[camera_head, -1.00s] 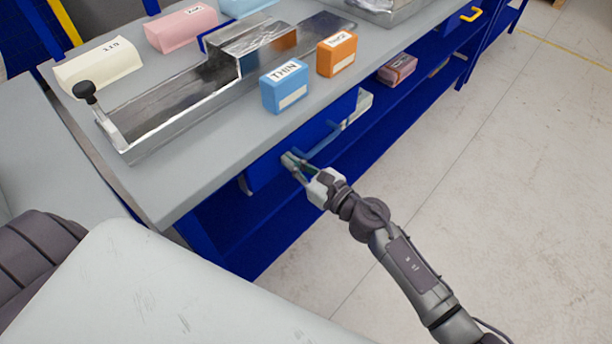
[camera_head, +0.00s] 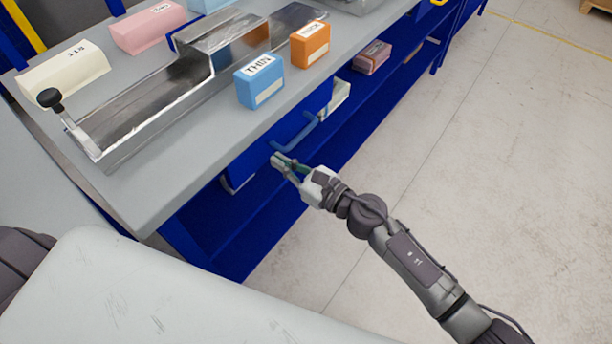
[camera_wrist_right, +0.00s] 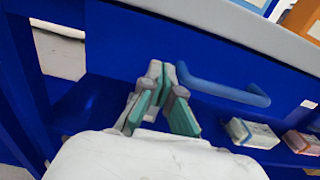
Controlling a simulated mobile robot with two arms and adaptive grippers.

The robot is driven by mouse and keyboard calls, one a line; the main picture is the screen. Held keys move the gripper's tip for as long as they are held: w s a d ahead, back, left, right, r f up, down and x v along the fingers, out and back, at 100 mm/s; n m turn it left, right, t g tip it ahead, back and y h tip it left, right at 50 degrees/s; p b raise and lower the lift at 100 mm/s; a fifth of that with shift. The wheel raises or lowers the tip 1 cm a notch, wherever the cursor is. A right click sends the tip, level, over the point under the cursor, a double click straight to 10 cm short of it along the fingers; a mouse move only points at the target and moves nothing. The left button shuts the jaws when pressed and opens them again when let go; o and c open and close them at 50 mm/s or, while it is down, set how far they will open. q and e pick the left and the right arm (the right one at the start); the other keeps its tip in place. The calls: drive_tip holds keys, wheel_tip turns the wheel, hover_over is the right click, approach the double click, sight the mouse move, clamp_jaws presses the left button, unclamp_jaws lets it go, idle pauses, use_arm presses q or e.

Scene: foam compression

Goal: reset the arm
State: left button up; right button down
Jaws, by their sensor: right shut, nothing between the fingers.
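My right arm (camera_head: 405,250) reaches in from the lower right in the head view. My right gripper (camera_head: 277,160) is shut and empty in front of the blue drawer (camera_head: 250,155) under the bench top. In the right wrist view the fingertips (camera_wrist_right: 161,72) are close together, just left of the blue drawer handle (camera_wrist_right: 225,92) and apart from it. The handle also shows in the head view (camera_head: 297,132), beyond the fingers. My left gripper is not in view.
The grey bench (camera_head: 160,190) holds a metal tray fixture (camera_head: 140,110) with a black knob, a blue block (camera_head: 260,82), an orange block (camera_head: 311,44), a pink block (camera_head: 148,27) and a cream block (camera_head: 62,75). Boxes sit on the lower shelf. The floor (camera_head: 480,170) at right is clear.

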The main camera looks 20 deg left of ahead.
drive_tip(key=v, duration=0.9)
